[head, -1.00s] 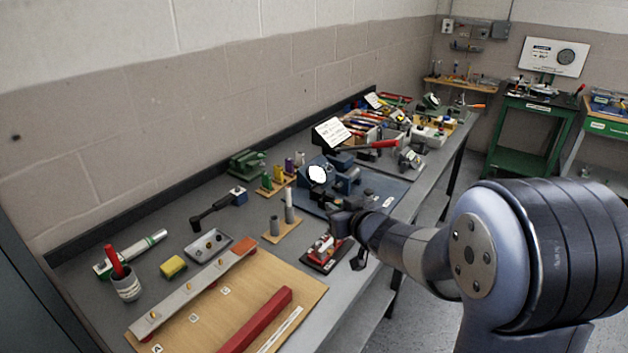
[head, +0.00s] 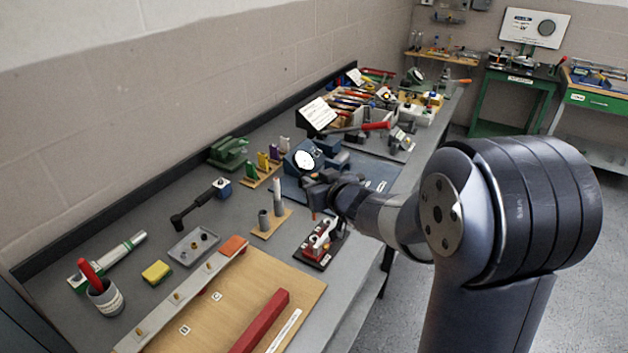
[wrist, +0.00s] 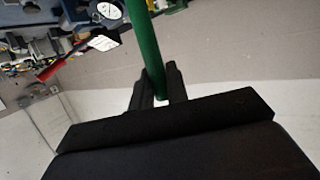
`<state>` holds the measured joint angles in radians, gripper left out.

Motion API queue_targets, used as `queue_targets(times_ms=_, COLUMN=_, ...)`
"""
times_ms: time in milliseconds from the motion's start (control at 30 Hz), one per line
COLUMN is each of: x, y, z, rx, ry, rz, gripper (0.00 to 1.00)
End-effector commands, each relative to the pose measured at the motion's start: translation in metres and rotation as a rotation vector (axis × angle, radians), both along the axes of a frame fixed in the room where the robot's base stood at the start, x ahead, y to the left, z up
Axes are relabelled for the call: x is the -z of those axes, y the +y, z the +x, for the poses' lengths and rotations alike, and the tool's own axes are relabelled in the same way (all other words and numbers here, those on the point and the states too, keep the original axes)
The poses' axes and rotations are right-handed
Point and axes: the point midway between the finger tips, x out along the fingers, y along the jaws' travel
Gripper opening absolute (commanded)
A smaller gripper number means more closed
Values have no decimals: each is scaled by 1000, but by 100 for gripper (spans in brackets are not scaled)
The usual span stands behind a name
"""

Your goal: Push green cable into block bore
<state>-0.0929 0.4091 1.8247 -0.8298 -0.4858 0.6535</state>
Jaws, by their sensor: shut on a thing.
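My gripper (head: 325,190) is over the bench, just in front of the blue fixture with the round white dial (head: 305,160). In the wrist view my gripper (wrist: 158,85) is shut on the green cable (wrist: 143,35), a straight green length running up out of the frame from between the fingers. The cable's far end is out of that view. In the head view I cannot make out the cable. I cannot pick out the block's bore in either view, so I cannot tell how the cable stands to it.
A red device with a white lever (head: 322,240) stands just in front of my gripper. A wooden base with grey cylinders (head: 270,222) is to the left. A rack of coloured pieces (head: 262,170) stands behind. A red-handled tool (head: 370,127) lies beyond the dial.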

Motion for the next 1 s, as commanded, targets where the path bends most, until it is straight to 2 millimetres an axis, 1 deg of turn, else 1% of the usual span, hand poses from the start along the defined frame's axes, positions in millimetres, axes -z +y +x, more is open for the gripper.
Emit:
queue_targets(times_ms=67, x=-2, y=-1, z=-1, rx=0, ry=1, rz=0, gripper=0)
queue_targets(times_ms=100, x=4, y=0, z=-1, rx=0, ry=1, rz=0, gripper=0)
queue_targets(times_ms=267, x=16, y=0, z=-1, rx=0, ry=1, rz=0, gripper=0)
queue_targets(times_ms=600, x=50, y=0, z=-1, rx=-1, ry=1, rz=1, gripper=0)
queue_targets(times_ms=700, x=56, y=0, z=-1, rx=-1, ry=1, rz=1, gripper=0)
queue_targets(times_ms=833, x=60, y=0, z=-1, rx=0, ry=1, rz=0, gripper=0)
queue_targets(times_ms=1000, x=60, y=0, z=-1, rx=0, ry=1, rz=0, gripper=0)
